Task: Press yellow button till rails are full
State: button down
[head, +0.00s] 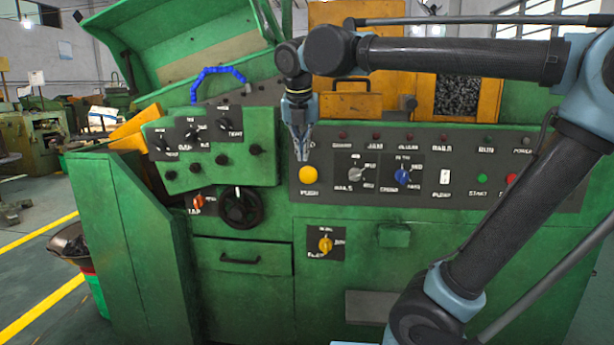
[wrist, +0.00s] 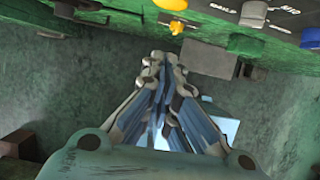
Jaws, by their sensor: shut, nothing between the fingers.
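The yellow push button (head: 308,174) sits at the left end of the dark control panel on the green machine, above the label "PUSH". My gripper (head: 304,158) points down with its fingers shut, just above the button in the head view. In the wrist view my gripper (wrist: 163,62) is shut and empty, and a yellow button (wrist: 176,27) shows beyond the fingertips on the panel. I cannot tell whether the fingertips touch the button. An orange hopper (head: 430,97) with a mesh-like window of dark parts is at the top of the machine. The rails are not clearly seen.
To the right on the panel are a grey knob (head: 356,174), a blue knob (head: 402,177), a white switch (head: 445,179) and a green start button (head: 481,178). A yellow knob (head: 325,244) and a black handwheel (head: 241,206) are lower. A green lid (head: 190,45) stands raised at upper left.

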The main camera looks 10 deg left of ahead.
aim_at(308, 178)
jog(key=x, duration=0.3)
jog(key=w+x, duration=0.1)
jog(key=x, duration=0.3)
jog(key=w+x, duration=0.1)
jog(key=x, duration=0.3)
jog(key=shift+d+r, duration=0.1)
jog(key=shift+r, duration=0.3)
jog(key=shift+w, duration=0.85)
jog(key=shift+w, duration=1.3)
jog(key=shift+s, duration=0.1)
